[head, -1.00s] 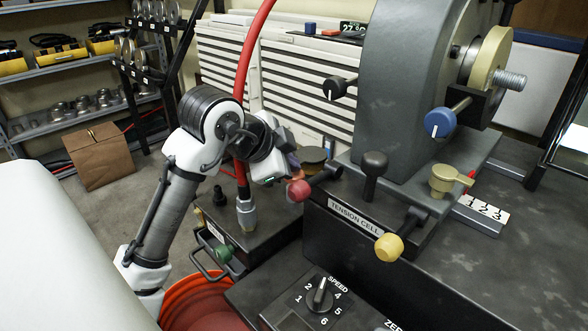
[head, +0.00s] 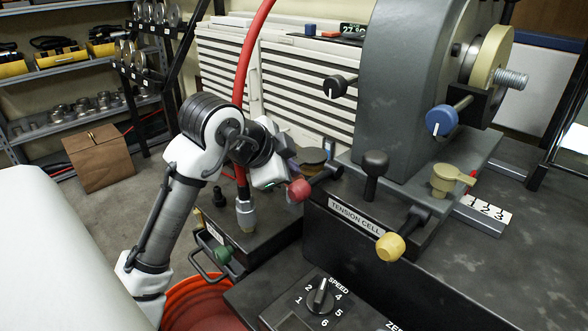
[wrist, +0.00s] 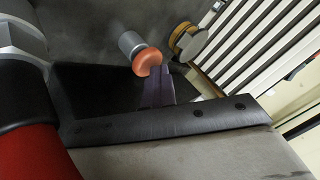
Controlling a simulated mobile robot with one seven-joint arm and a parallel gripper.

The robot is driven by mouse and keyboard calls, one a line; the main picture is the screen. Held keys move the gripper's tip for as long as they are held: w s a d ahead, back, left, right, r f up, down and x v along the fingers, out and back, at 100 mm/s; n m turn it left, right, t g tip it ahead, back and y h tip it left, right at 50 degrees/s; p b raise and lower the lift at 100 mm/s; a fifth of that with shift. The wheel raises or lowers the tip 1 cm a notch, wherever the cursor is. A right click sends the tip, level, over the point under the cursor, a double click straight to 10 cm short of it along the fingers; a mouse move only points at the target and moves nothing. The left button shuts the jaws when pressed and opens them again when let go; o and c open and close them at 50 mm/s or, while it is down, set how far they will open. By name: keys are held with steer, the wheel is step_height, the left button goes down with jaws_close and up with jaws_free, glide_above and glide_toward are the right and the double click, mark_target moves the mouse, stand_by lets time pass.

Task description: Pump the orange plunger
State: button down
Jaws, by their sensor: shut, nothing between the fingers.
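The orange plunger (wrist: 148,62) shows in the wrist view as a round orange cap on a silver cylinder. My gripper (wrist: 160,82) is shut and empty, its purple-grey fingers close beside the cap's lower right edge. I cannot tell whether they touch it.
The tension cell block (head: 356,222), with a yellow knob (head: 390,247), stands at the right. An orange bucket (head: 200,300) is below.

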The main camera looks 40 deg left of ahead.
steer(key=shift+r+p, duration=1.35)
steer(key=shift+r, duration=0.2)
step_height(320, 180, up, 5)
steer(key=p, duration=0.4)
stand_by(0.5)
